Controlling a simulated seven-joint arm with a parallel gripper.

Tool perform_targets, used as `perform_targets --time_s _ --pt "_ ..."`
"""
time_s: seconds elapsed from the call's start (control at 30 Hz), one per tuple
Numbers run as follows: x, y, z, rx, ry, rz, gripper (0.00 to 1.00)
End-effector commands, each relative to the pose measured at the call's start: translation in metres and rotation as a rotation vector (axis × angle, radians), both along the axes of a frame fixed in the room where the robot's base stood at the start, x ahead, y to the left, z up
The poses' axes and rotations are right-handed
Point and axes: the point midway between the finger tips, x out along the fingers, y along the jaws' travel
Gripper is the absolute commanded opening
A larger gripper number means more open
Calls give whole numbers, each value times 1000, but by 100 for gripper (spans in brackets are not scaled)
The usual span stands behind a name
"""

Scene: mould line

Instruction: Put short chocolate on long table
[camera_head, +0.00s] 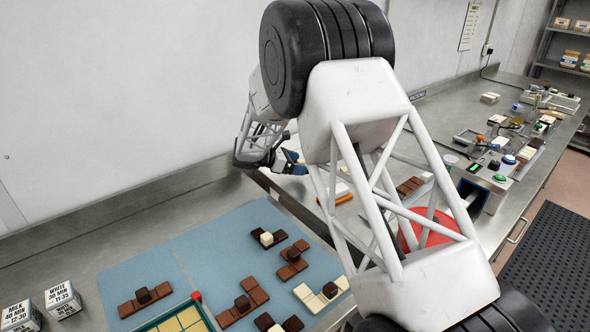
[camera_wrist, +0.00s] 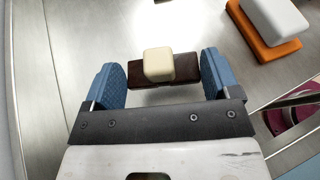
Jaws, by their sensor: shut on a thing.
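My gripper (camera_wrist: 162,78) is shut on a dark chocolate bar (camera_wrist: 186,68) with a cream cube on top. The bar lies crosswise between the blue finger pads, one at each end. In the wrist view bare steel shows around the bar; I cannot tell whether it touches the surface. In the head view my gripper (camera_head: 291,163) is at the near left end of the long steel table (camera_head: 437,118), and the held chocolate is hard to make out there. My arm covers part of this table.
A blue mat (camera_head: 221,243) on the nearer bench holds several brown, dark and white chocolate pieces. A white block on an orange base (camera_wrist: 273,22) sits close to my gripper's right. A red round thing (camera_head: 425,228), trays and devices stand farther right. Milk and white label boxes (camera_head: 62,299) stand lower left.

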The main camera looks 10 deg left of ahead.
Motion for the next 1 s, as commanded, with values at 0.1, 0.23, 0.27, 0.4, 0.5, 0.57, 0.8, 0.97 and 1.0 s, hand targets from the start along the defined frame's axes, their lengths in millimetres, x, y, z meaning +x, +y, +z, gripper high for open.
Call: perform_targets --time_s 0.1,0.23,0.27,0.4,0.5,0.57,0.8,0.97,1.0 --pt "12 4 -1 0 -1 0 59" --pt "20 7 -2 1 -2 -1 59" --pt "21 7 -2 1 -2 -1 59" --pt "22 7 -1 0 -1 0 59" --pt "22 7 -1 0 -1 0 59" --pt "22 7 -2 0 -1 0 59" --pt "21 7 -13 0 1 0 59" --pt "22 7 -29 -1 1 -1 59" --pt "22 7 -32 -1 0 0 59"
